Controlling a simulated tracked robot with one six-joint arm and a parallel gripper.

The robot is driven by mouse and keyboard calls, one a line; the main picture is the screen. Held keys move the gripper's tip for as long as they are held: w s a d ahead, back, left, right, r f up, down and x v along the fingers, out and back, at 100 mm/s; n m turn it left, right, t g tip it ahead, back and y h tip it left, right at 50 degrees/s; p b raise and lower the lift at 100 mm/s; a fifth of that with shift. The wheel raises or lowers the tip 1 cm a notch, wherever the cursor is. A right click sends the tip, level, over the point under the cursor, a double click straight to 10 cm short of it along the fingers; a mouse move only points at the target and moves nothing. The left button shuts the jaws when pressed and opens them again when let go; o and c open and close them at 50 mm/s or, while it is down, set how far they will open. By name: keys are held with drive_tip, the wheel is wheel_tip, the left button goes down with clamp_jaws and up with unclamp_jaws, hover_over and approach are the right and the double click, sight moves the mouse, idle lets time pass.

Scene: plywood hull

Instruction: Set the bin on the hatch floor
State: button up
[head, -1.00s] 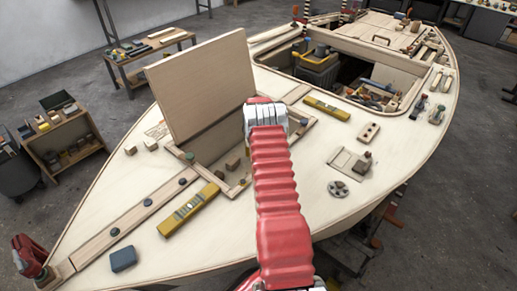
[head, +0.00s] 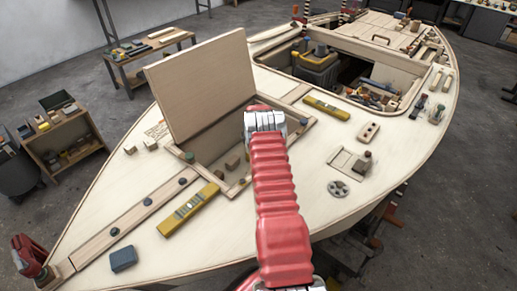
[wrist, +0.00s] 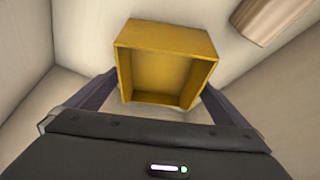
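A yellow open-topped bin (wrist: 165,72) sits between my gripper's dark fingers in the wrist view, its open side towards the camera and its inside empty. My gripper (wrist: 160,90) has a finger against each side of the bin. In the head view my red arm reaches into the open hatch (head: 213,152), and the arm hides the gripper and bin. The hatch lid (head: 200,85) stands raised on the far left side of the opening. Pale hull walls surround the bin in the wrist view; I cannot tell whether the bin touches the floor.
Small blocks (head: 232,162) lie inside the hatch left of my arm. A yellow level (head: 188,210) lies on the deck in front, and another yellow tool (head: 327,107) lies right of the hatch. A wooden piece (wrist: 268,18) shows at upper right in the wrist view.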

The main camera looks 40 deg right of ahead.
drive_tip(key=shift+r, duration=0.15)
drive_tip(key=v, duration=1.2)
idle(0.7)
